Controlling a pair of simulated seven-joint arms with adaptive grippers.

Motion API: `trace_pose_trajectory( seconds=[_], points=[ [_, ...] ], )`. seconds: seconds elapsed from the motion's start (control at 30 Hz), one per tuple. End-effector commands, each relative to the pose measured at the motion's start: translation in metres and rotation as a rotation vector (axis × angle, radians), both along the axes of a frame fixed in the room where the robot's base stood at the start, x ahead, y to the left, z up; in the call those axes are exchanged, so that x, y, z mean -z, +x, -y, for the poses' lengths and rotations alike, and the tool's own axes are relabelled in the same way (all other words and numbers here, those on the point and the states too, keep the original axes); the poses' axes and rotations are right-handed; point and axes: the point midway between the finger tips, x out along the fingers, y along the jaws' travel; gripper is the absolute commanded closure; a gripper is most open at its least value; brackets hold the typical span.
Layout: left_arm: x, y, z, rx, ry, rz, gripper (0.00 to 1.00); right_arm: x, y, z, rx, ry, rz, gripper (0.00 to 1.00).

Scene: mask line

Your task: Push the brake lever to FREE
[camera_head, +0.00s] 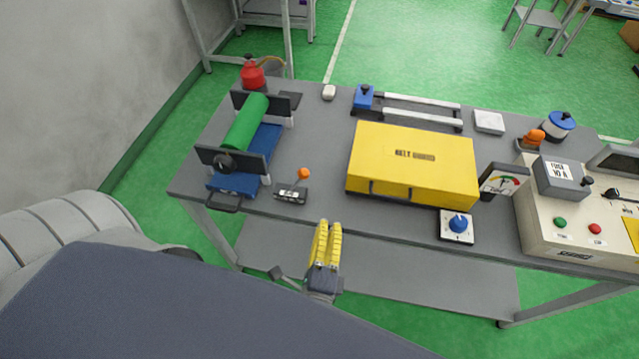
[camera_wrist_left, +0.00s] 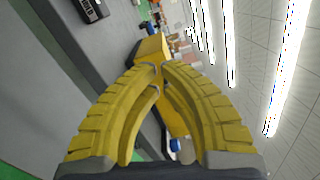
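The brake lever (camera_head: 304,173) is a short lever with an orange ball knob. It stands on a small dark base (camera_head: 290,193) with a pale label, near the front edge of the bench, right of the green roller. The label is too small to read. Part of the base shows at the top left of the left wrist view (camera_wrist_left: 91,9); the knob is not visible there. My left gripper (camera_head: 329,224) has yellow ribbed fingers, in front of the bench edge, below and right of the lever and apart from it. Its fingertips (camera_wrist_left: 159,66) meet with nothing between them. My right gripper is not in view.
A green roller (camera_head: 246,122) in a blue and dark frame stands left of the lever. A yellow box (camera_head: 412,160) and a blue dial (camera_head: 458,224) are to its right. A control box (camera_head: 570,225) stands far right. Bare bench lies between lever and yellow box.

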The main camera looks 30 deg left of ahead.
Motion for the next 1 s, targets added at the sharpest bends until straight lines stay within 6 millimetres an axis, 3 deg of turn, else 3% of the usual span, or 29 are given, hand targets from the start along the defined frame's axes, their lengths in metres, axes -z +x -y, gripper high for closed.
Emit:
trace_pose_trajectory(
  seconds=[0.27, 0.8, 1.0],
  points=[
    [0.0, 0.012, -0.003, 0.0, 0.0, 0.002, 1.0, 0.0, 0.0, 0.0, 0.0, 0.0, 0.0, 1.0],
    [-0.002, 0.098, -0.03, 0.001, 0.0, 0.003, 1.0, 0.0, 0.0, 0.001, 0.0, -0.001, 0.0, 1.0],
    [-0.007, 0.095, -0.054, 0.001, 0.001, -0.001, 1.0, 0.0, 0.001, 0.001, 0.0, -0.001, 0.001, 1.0]
  ],
)
